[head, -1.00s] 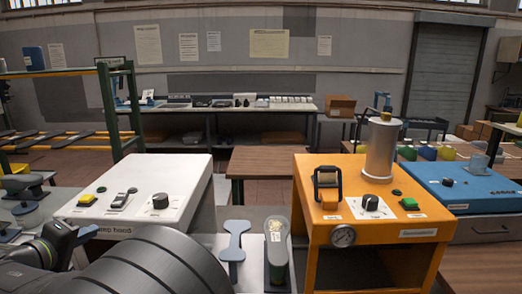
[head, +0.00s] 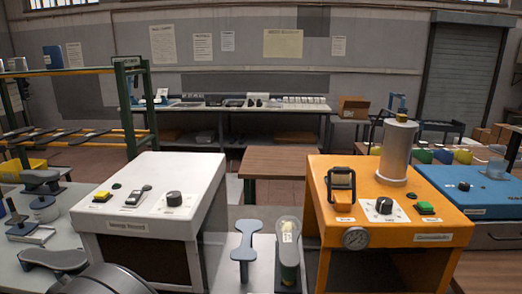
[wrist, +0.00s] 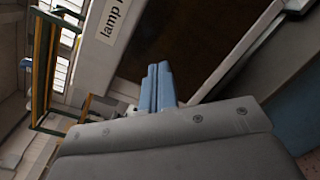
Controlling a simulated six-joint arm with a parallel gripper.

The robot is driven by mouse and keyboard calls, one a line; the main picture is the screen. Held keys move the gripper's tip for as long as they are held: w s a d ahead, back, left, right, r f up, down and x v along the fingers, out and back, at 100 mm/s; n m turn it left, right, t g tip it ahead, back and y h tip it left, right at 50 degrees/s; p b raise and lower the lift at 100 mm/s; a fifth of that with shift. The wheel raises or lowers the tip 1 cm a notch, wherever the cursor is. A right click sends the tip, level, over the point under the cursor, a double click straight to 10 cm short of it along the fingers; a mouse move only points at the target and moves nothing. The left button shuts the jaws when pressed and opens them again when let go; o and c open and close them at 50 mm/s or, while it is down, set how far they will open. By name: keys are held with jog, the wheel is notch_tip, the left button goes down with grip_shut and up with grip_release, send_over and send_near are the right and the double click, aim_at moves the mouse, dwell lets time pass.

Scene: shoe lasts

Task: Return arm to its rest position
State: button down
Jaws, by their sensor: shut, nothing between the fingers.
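My gripper shows in the wrist view (wrist: 160,85). Its two blue-grey fingers are pressed together with nothing between them. They point toward the white lamp box, whose lettered front edge (wrist: 112,20) is upside-tilted in that view. In the head view the gripper itself is not visible; only a dark rounded part of my arm shows at the bottom left edge.
In the head view, a white control box (head: 150,190) and an orange machine (head: 385,205) stand either side of a blue-grey stand (head: 245,250) and a clear-topped shoe-shaped piece (head: 288,245). Dark pieces (head: 42,182) lie on the left bench. A blue box (head: 480,190) is at right.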

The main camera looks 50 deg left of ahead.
notch_tip(320, 180, down, 6)
jog(key=s+d+n+y, duration=0.1)
jog(key=s+n+y, duration=0.1)
jog(key=n, duration=0.6)
jog(key=shift+s+d+r+n, duration=0.15)
jog(key=shift+s+d+n, duration=0.05)
jog(key=shift+d+n, duration=0.1)
jog(key=w+a+r+m+h, duration=0.1)
jog(key=w+r+m, duration=0.1)
jog(key=r+m, duration=0.3)
jog(key=w+a+r+m+h, duration=0.1)
jog(key=w+r+m+h, duration=0.1)
jog(key=r+m, duration=0.4)
jog(key=shift+w+a+r+m+g, duration=0.2)
jog(key=shift+a+m+g, duration=0.2)
jog(key=shift+m, duration=2)
jog(key=shift+f, duration=0.1)
